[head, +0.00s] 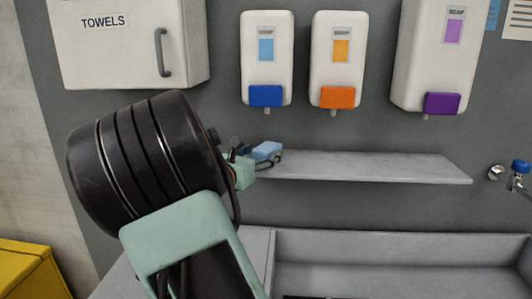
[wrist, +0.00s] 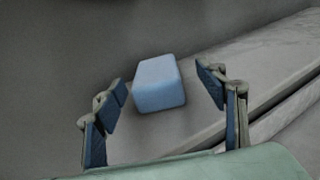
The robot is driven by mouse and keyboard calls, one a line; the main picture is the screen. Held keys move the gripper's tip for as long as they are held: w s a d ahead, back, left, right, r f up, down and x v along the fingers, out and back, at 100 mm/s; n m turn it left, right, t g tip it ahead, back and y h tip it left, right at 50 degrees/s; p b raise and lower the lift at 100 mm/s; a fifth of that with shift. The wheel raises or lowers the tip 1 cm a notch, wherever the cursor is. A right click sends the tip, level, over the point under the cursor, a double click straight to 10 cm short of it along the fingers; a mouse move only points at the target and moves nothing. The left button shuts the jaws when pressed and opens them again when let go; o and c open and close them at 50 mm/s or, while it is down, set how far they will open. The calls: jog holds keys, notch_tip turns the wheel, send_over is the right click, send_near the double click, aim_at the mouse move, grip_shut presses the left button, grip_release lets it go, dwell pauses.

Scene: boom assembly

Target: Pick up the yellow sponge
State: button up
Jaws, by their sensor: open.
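No yellow sponge shows in either view. A light blue block, sponge-like in shape (head: 266,150), lies at the left end of the grey wall shelf (head: 375,167). In the wrist view the blue block (wrist: 159,84) sits beyond and between my fingertips. My gripper (wrist: 165,84) is open, with one dark blue-padded finger on each side of the block and visible gaps to it. In the head view my gripper (head: 250,158) is at the shelf's left end, partly hidden by my arm.
Soap dispensers with blue (head: 266,96), orange (head: 338,97) and purple (head: 442,103) levers hang above the shelf. A towel box (head: 120,45) hangs upper left. A sink (head: 400,248) lies below, a tap (head: 518,178) at right. A yellow box (head: 30,270) stands lower left.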

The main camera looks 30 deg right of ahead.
aim_at(267, 146)
jog(key=x, duration=0.2)
jog(key=p+x, duration=0.1)
jog(key=x, duration=0.2)
jog(key=shift+w+a, duration=0.1)
jog(key=shift+w, duration=0.2)
jog(key=c, duration=1.1)
